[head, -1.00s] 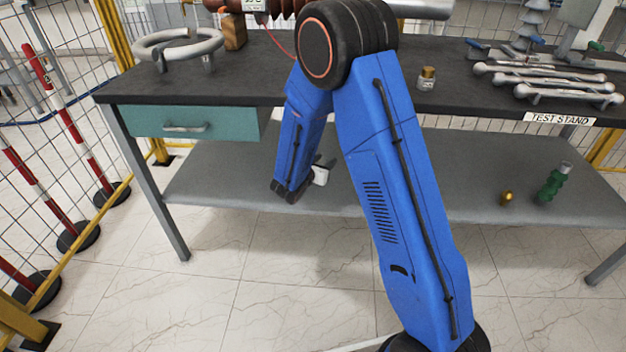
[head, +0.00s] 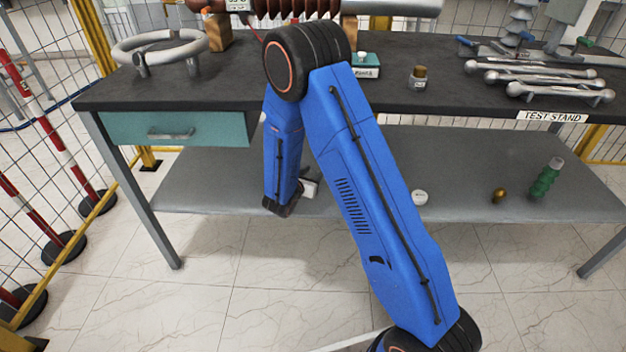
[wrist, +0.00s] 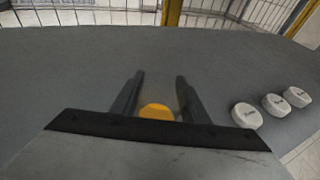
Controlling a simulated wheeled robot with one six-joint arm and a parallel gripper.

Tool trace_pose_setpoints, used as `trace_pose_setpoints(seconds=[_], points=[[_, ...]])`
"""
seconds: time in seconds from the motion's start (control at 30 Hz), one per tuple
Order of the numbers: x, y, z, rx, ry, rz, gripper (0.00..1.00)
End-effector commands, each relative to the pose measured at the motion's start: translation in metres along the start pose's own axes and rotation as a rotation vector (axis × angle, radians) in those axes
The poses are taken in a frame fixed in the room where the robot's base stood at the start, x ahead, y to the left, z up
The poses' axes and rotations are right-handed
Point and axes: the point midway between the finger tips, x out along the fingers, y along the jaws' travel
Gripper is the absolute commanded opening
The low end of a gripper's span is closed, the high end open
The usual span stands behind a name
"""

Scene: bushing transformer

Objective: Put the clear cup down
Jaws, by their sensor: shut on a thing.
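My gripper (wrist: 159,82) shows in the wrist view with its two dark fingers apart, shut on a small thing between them. That thing, the clear cup (wrist: 157,111), shows as a yellow-orange patch with a faint see-through edge above it. Its outline is hard to make out, and I cannot tell whether its bottom touches the grey surface. The grey lower shelf (wrist: 70,75) spreads out around the fingers. In the head view my blue arm reaches down to the lower shelf (head: 455,165), and the fingers and cup are hidden.
Three white round pieces (wrist: 273,104) lie right of my gripper. A white piece (head: 420,198), a gold piece (head: 499,195) and a green piece (head: 547,178) are on the lower shelf. The black tabletop (head: 215,88) is above. The shelf left of my gripper is clear.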

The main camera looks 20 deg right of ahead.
Motion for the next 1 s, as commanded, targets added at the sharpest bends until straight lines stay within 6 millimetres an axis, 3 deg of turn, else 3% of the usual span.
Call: trace_pose_setpoints(seconds=[0.2,0.63,0.67,0.73,1.0], points=[[0.008,0.0,-0.026,-0.003,0.001,-0.001,0.19],[0.01,0.0,-0.031,0.0,0.0,0.0,0.19],[0.01,0.0,-0.031,0.0,0.0,0.0,0.43],[0.01,0.0,-0.031,0.0,0.0,0.0,0.6],[0.009,0.0,-0.031,0.0,0.0,0.0,0.6]])
